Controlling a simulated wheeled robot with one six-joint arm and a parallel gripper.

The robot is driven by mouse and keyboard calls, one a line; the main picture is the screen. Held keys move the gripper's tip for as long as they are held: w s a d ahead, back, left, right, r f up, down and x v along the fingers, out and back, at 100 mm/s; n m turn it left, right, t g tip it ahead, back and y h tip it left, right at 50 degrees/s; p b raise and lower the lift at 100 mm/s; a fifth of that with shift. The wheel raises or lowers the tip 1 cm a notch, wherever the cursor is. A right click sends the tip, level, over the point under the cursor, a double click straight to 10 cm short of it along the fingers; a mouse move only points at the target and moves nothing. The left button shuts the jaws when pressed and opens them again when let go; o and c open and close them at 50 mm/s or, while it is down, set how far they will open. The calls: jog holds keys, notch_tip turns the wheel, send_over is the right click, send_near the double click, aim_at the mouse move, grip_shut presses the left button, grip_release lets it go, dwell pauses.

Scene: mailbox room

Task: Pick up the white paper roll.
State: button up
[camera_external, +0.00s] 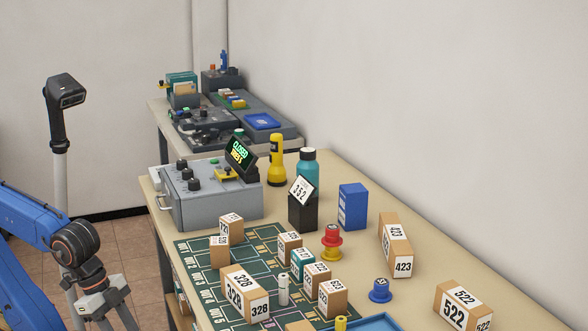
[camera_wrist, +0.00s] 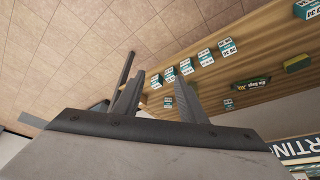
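The white paper roll (camera_external: 283,289) looks like a small upright white cylinder on the green sorting mat (camera_external: 196,262), among numbered boxes in the external view. My gripper (camera_external: 104,316) is at the lower left of that view, beside the table's left edge and well apart from the roll. Its lower end is cut off by the frame. In the wrist view my gripper (camera_wrist: 160,85) has its two fingers spread with nothing held between them. The roll cannot be made out in the wrist view.
Boxes marked 328 (camera_external: 246,293) and 323 (camera_external: 332,299) stand close to the roll. A red and yellow stamp (camera_external: 331,242), a blue stamp (camera_external: 380,290) and a grey control box (camera_external: 210,193) are also on the table.

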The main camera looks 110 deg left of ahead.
jog(key=w+a+r+m+g, duration=0.1)
jog(key=w+a+r+m, duration=0.25)
jog(key=w+r, duration=0.6)
notch_tip(320, 180, up, 21)
jog(key=m+g+h, duration=0.2)
jog(key=m+g, duration=0.2)
jog(key=m, duration=1.1)
send_over(285, 269)
jog(key=a, duration=0.2)
jog(key=shift+d+f, duration=0.4)
jog(key=shift+f, duration=2.5)
jog(key=shift+d+f, duration=0.45)
jog(key=shift+f, duration=2.5)
jog(key=shift+d+f, duration=0.4)
jog(key=shift+f, duration=2.5)
jog(key=shift+c, duration=0.4)
grip_shut()
